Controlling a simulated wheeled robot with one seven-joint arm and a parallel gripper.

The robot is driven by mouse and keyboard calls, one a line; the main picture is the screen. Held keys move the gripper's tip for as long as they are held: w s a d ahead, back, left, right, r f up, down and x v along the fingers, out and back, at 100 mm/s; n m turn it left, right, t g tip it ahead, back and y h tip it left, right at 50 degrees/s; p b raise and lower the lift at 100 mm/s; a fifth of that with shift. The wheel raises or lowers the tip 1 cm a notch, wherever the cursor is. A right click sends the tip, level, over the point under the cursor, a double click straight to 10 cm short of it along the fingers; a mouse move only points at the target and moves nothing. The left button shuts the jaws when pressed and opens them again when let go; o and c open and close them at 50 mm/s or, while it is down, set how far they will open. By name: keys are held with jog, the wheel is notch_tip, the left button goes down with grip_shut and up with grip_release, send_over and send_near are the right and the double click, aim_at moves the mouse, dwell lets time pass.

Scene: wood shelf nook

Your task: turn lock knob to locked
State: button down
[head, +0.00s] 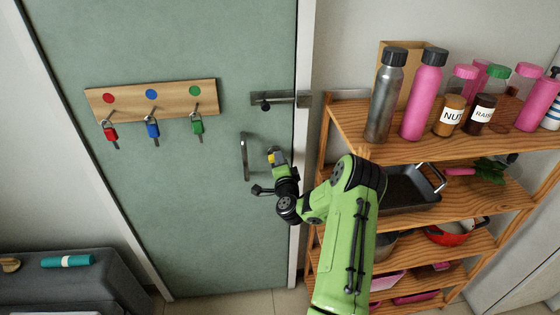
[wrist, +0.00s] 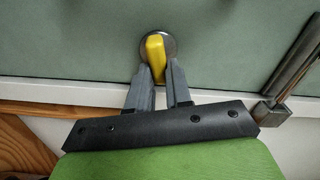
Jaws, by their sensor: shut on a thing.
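The lock knob (wrist: 155,47) is a yellow thumb-turn on a round metal plate set in the grey-green door (head: 215,50). In the wrist view it stands almost upright, leaning a little to one side. In the head view the knob (head: 271,158) is a small yellow patch just right of the door handle, partly hidden by my gripper. My gripper (wrist: 158,70) is at the knob, its two grey fingers shut on the yellow grip from both sides. My gripper (head: 276,162) is small in the head view.
A vertical door handle (head: 244,156) is close on the left, and a metal slide bolt (head: 280,99) is above. A key board (head: 152,99) with red, blue and green padlocks hangs further left. A wooden shelf (head: 430,150) with bottles, jars and pans stands close on the right.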

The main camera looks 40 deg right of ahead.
jog(key=shift+f+m, duration=0.15)
jog(key=shift+m, duration=1.35)
jog(key=c, duration=1)
grip_release()
jog(key=shift+c, duration=0.2)
jog(key=b+v, duration=1.5)
jog(key=b, duration=0.1)
jog(key=shift+s+a, duration=0.3)
